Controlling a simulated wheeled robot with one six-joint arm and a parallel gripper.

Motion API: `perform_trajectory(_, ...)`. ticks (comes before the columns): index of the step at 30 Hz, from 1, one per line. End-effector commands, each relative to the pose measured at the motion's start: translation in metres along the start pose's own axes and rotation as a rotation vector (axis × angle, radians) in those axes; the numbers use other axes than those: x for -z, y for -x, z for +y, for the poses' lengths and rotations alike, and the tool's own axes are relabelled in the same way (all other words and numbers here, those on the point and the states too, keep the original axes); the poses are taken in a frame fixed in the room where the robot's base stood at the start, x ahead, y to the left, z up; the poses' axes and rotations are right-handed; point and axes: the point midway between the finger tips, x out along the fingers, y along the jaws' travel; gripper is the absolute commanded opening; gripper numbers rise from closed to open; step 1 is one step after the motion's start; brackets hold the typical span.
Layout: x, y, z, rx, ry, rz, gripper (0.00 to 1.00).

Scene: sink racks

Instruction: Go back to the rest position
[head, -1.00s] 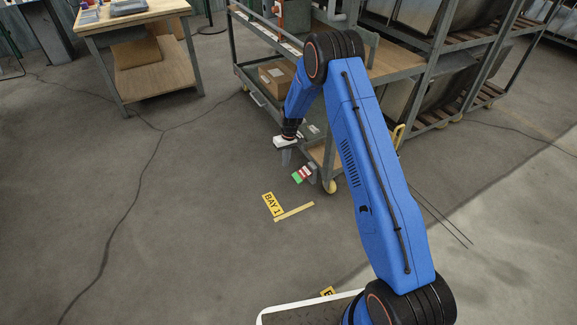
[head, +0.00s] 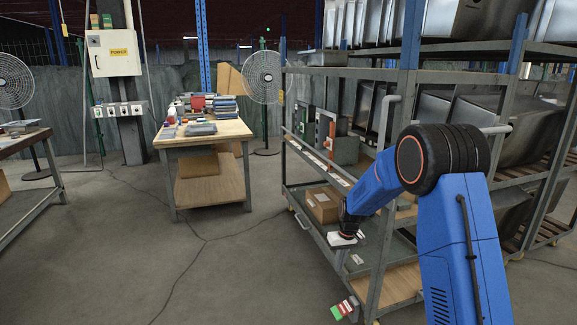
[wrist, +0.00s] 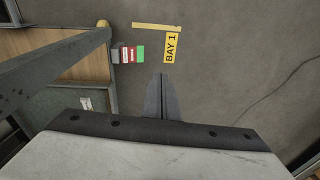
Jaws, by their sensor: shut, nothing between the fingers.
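My gripper (wrist: 163,80) points down in the wrist view, its two dark fingers together with nothing between them. In the head view my gripper (head: 341,262) hangs at the end of my blue arm, beside the near left corner of the grey rack cart (head: 372,298). My arm is bent at the elbow, in front of the rack. The fingers are above the bare floor in the wrist view.
A cardboard box (head: 322,204) sits on the rack's lower shelf. A rack post (wrist: 55,65) is close on the wrist view's left. The floor has a BAY 1 label (wrist: 171,45). A workbench (head: 205,133) stands left. Open floor (head: 235,275) lies between.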

Motion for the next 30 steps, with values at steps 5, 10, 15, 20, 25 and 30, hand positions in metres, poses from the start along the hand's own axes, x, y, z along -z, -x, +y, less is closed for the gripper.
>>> perform_trajectory(5, -0.028, 0.058, -0.001, -0.011, -0.016, 0.032, 0.0)
perform_trajectory(10, -0.058, 0.106, -0.004, -0.021, -0.033, 0.059, 0.0)
perform_trajectory(15, -0.092, 0.149, -0.007, -0.032, -0.049, 0.085, 0.0)
perform_trajectory(20, -0.127, 0.184, -0.01, -0.042, -0.065, 0.11, 0.0)
perform_trajectory(25, -0.167, 0.217, -0.014, -0.052, -0.084, 0.136, 0.0)
perform_trajectory(30, -0.208, 0.244, -0.019, -0.064, -0.101, 0.163, 0.0)
